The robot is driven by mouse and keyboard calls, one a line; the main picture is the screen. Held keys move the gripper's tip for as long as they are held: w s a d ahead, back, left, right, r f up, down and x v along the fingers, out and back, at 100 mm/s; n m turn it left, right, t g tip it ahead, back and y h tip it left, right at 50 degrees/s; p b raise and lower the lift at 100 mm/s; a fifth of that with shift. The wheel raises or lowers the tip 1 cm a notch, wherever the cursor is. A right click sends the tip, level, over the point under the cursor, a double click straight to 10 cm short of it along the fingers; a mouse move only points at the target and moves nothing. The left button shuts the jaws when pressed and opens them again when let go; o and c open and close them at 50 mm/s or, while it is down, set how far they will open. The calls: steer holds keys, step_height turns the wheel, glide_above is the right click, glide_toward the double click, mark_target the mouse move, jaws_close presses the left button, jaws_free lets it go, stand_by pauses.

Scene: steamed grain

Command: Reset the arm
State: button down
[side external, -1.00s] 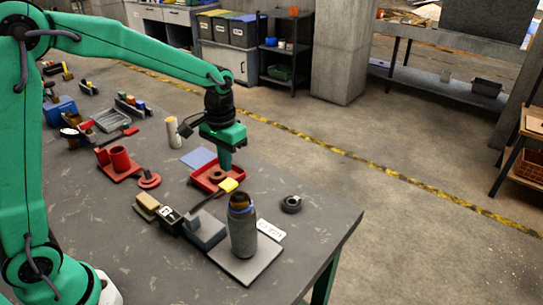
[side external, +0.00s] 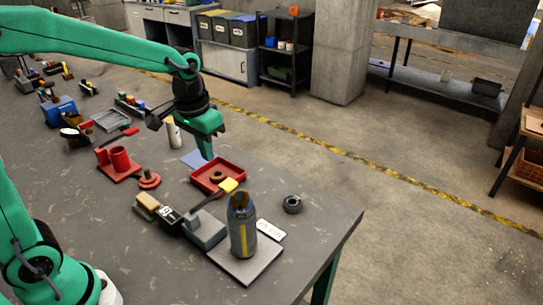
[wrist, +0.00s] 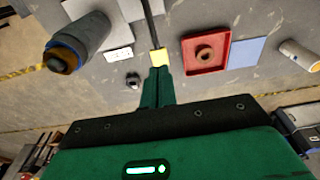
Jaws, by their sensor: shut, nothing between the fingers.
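My gripper (side external: 207,152) is shut and empty, held in the air just behind and left of the red square tray (side external: 234,174) in the side view. The green fingers also show closed together in the wrist view (wrist: 157,75). The red tray holds a brown ring (side external: 217,176); both also appear right of the fingers in the wrist view, the tray (wrist: 224,60) and the ring (wrist: 204,53). A tool with a yellow tip (side external: 228,185) extends from a grey block (side external: 205,232) beside the tray.
A dark grey bottle (side external: 242,232) stands upright on a grey plate (side external: 262,268) near the front edge. A black ring (side external: 292,204) lies to its right. A blue mat (side external: 190,158) and white cylinder (side external: 173,133) are behind the tray.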

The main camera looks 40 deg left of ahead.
steer(key=s+a+r+t, duration=0.1)
steer(key=s+r+t, duration=0.1)
steer(key=s, duration=0.5)
steer(key=s+r+t, duration=0.2)
steer(key=s+r, duration=0.1)
steer(key=s, duration=0.5)
steer(key=shift+a, duration=0.35)
steer(key=shift+r, duration=0.1)
stand_by(1.4)
